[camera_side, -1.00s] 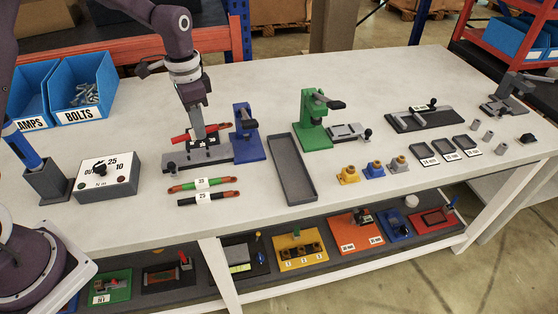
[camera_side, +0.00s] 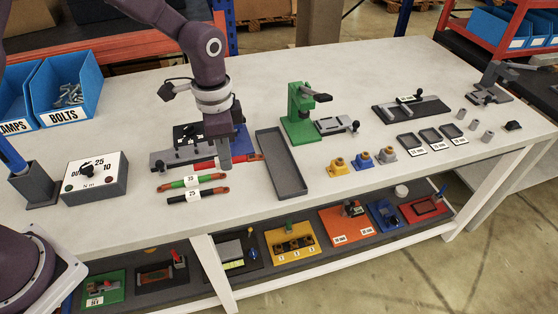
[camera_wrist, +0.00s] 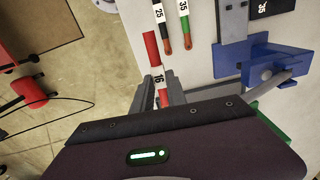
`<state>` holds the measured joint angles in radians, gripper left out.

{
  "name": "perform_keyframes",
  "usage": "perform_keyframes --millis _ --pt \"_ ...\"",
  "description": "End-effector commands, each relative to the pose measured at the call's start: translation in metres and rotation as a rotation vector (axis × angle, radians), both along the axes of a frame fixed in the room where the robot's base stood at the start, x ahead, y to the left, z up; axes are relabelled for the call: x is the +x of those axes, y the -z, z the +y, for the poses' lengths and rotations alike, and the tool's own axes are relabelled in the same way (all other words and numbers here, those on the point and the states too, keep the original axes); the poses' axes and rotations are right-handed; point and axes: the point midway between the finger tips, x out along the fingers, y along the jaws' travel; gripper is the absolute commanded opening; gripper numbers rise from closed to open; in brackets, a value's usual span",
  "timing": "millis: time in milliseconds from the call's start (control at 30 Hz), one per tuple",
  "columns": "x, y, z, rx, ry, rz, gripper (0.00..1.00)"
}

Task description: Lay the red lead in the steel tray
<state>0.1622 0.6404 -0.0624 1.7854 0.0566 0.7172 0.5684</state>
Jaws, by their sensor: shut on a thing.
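The red lead (camera_side: 205,165) is held crosswise in my gripper (camera_side: 225,168), which is shut on it near its middle. Its two ends stick out on either side of the fingers. In the wrist view the red lead (camera_wrist: 151,48) shows a white label reading 16 between the fingers (camera_wrist: 163,92). Its far part is hidden by my gripper body. The steel tray (camera_side: 281,165) is a long, shallow, dark grey tray, empty, just right of my gripper in the side view. The lead is left of the tray; its height above the bench is hard to tell.
A green-banded lead (camera_side: 191,181) and a black lead (camera_side: 196,195) lie in front of my gripper. A grey fixture (camera_side: 170,157) and blue stand (camera_side: 240,140) are behind it. A green press (camera_side: 300,118) stands beyond the tray. A dial box (camera_side: 97,178) is left.

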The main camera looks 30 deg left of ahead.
Motion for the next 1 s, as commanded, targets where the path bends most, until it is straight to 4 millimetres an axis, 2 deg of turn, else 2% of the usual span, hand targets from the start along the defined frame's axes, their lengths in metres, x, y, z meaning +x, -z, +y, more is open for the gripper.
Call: perform_keyframes --millis 167,300,500,600,767,900,1000 --pt "0.023 0.008 -0.028 0.001 0.394 -0.001 0.0" --pt "0.055 0.014 -0.043 0.002 0.736 -0.001 0.0" --pt "0.116 0.015 -0.05 0.003 1.205 0.003 0.0" --pt "0.132 0.013 -0.054 0.001 1.384 0.002 0.0" --pt "0.141 0.017 -0.058 -0.002 1.523 0.004 0.0" --pt "0.141 0.049 -0.059 -0.003 1.537 0.005 0.0" --pt "0.142 0.067 -0.059 -0.001 1.535 0.002 0.0"
